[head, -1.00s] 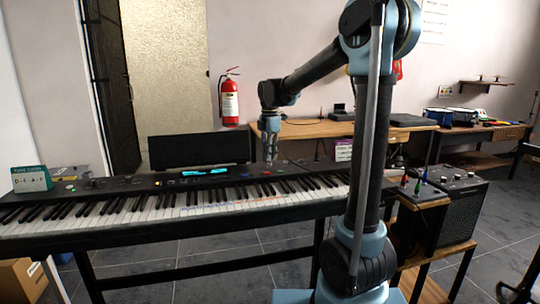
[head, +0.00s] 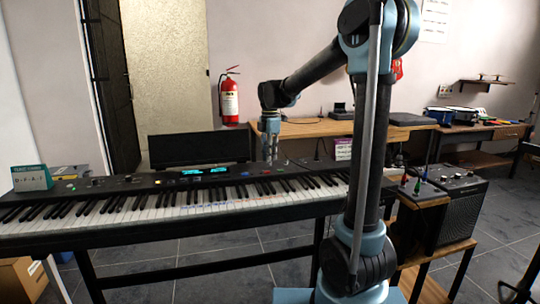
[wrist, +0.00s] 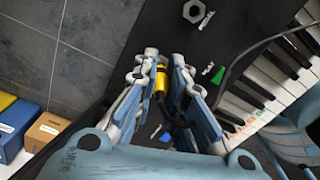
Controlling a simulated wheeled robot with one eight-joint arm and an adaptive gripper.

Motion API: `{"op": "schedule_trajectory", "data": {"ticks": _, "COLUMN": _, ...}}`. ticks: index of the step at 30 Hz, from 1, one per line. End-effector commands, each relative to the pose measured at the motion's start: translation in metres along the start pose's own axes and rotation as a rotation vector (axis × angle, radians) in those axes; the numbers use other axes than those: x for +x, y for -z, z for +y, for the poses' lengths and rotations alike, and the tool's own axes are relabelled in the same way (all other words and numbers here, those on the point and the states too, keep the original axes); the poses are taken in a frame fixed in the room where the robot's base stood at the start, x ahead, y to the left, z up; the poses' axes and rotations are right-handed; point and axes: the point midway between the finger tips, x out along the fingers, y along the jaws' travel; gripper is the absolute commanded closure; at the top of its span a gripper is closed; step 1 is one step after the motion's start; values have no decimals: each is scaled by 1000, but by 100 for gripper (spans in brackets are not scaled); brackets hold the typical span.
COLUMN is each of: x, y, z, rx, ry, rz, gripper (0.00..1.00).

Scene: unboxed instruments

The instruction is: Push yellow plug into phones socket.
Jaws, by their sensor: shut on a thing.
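In the wrist view, a yellow plug (wrist: 160,80) with a dark end sits between the fingers of my gripper (wrist: 165,62), which is shut on it. In the head view, my gripper (head: 271,158) hangs over the back panel of the black keyboard (head: 105,187), right of its lit displays. The plug cannot be made out there. In the wrist view, a hex-nut socket (wrist: 193,11) with a small white label lies on the black panel, apart from the plug. The label is too small to read, so I cannot tell which socket is the phones one.
In the wrist view, a dark cable (wrist: 240,62) crosses the panel near the keys. A green piece (wrist: 217,74) and a blue piece (wrist: 165,137) lie close to my fingers. In the head view, a black amplifier (head: 455,212) stands at the right. A music stand (head: 185,149) rises behind the keyboard.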

Motion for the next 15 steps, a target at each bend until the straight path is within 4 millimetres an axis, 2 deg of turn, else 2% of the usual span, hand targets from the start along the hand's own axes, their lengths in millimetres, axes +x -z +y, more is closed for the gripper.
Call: {"op": "schedule_trajectory", "data": {"ticks": 15, "x": 7, "y": 0, "z": 0, "rx": 0, "ry": 0, "rz": 0, "gripper": 100}}
